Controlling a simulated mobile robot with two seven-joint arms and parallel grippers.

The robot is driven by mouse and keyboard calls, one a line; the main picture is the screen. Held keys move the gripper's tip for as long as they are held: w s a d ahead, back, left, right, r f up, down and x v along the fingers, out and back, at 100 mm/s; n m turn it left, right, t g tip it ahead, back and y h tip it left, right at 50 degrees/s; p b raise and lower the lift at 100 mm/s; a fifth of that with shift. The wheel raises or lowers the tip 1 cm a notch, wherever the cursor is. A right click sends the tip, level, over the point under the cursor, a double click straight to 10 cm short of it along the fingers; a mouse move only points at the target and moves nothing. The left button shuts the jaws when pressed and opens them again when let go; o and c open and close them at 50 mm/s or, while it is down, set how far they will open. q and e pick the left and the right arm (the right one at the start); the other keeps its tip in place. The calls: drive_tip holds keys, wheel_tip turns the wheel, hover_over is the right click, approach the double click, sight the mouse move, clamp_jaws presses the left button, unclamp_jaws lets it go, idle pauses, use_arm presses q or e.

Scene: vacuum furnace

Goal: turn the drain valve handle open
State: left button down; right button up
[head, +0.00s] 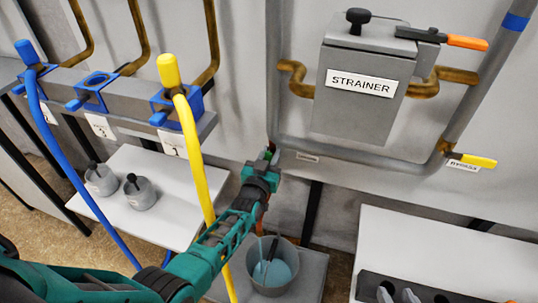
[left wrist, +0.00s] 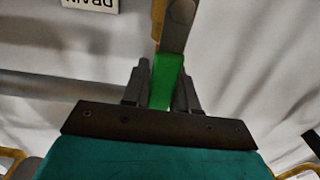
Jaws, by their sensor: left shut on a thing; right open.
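The green drain valve handle (left wrist: 167,82) shows in the left wrist view between the two dark fingers of my left gripper (left wrist: 159,92). It runs from a grey rounded part of the valve (left wrist: 177,22) down into the gripper. In the head view my left gripper (head: 264,167) is at the lower left corner of the grey pipe, shut on the handle, which is mostly hidden there. The DRAIN label (left wrist: 90,4) is upside down at the top of the left wrist view. My right gripper is in neither view.
A grey bucket (head: 289,284) with bluish contents stands below my left gripper. The grey strainer box (head: 358,110) has an orange handle (head: 467,43). A yellow handle (head: 478,161) is at right. Yellow (head: 190,140) and blue (head: 62,165) hoses hang at left.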

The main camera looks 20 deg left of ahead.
idle(0.3)
use_arm(q)
drive_tip(key=c, duration=1)
unclamp_jaws()
drive_tip(key=shift+o, duration=0.2)
drive_tip(key=s+p, duration=0.4)
drive_tip(key=s, duration=0.9)
drive_tip(key=shift+d, duration=0.45)
